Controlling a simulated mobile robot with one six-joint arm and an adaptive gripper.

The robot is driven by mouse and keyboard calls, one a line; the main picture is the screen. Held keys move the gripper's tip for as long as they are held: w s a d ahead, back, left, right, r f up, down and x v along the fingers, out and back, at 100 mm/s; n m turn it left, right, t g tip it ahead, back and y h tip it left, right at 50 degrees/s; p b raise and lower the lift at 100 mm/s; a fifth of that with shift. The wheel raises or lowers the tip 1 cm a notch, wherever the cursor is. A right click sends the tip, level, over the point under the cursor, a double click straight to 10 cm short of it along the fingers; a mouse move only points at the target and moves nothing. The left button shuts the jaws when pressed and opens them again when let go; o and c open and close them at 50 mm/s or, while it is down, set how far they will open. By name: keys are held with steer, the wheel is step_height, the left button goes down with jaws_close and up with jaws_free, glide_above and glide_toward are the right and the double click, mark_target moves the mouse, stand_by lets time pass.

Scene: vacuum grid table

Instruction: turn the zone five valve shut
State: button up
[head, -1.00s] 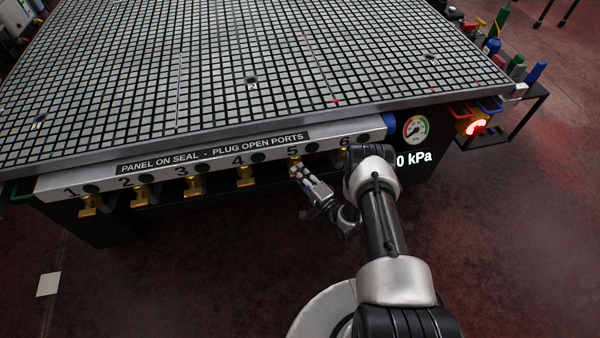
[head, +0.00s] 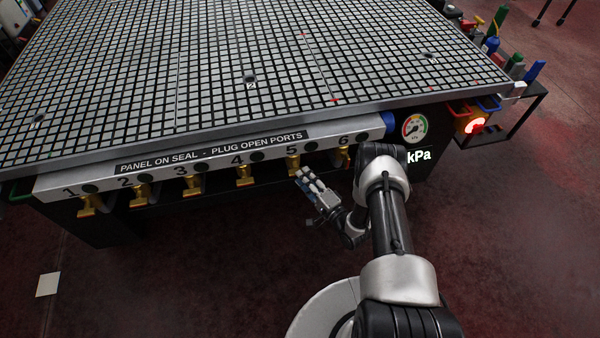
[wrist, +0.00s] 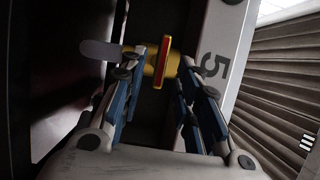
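The zone five valve (head: 293,165) is a brass valve under the number 5 on the table's front rail. In the wrist view its yellow body and orange-edged handle (wrist: 162,62) lie ahead, between the lines of my fingers; the handle looks narrow and runs up and down in the picture. My gripper (head: 309,179) is just below and to the right of the valve in the head view, seemingly apart from it. In the wrist view my gripper (wrist: 162,80) is open, with blue pads on both sides and nothing held. Contact with the handle is not visible.
Valve 4 (head: 244,174) and valve 6 (head: 345,156) flank it closely. The grid table (head: 200,145) overhangs above. A pressure gauge (head: 414,128) and a partly covered kPa readout (head: 420,156) are at right, near a glowing red lamp (head: 476,125).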

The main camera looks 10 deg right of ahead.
steer(key=v, duration=0.8)
